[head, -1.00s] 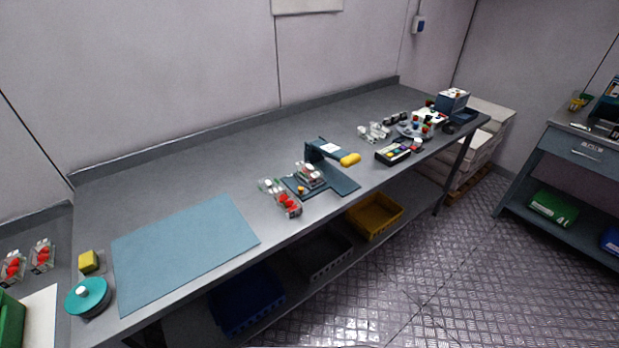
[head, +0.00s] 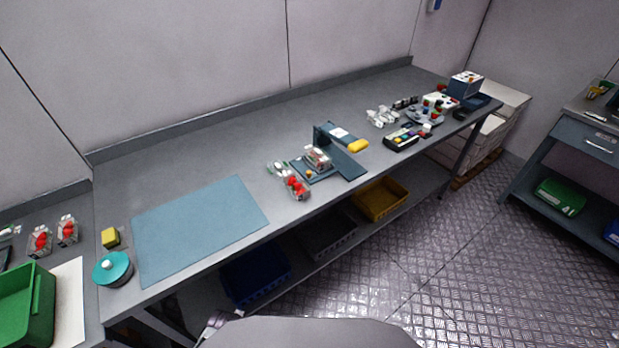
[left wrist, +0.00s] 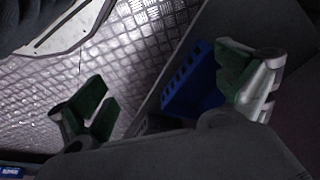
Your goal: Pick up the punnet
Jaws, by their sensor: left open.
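Which punnet is meant cannot be told. My left gripper (left wrist: 165,100) is open and empty in the left wrist view, its green-padded fingers wide apart, over the floor and a blue crate (left wrist: 190,90). No punnet shows there. My right gripper is not in view.
A blue mat (head: 200,230) lies bare on the bench. Blue (head: 255,275) and yellow crates (head: 380,198) sit on the lower shelf. Small items crowd the right end.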

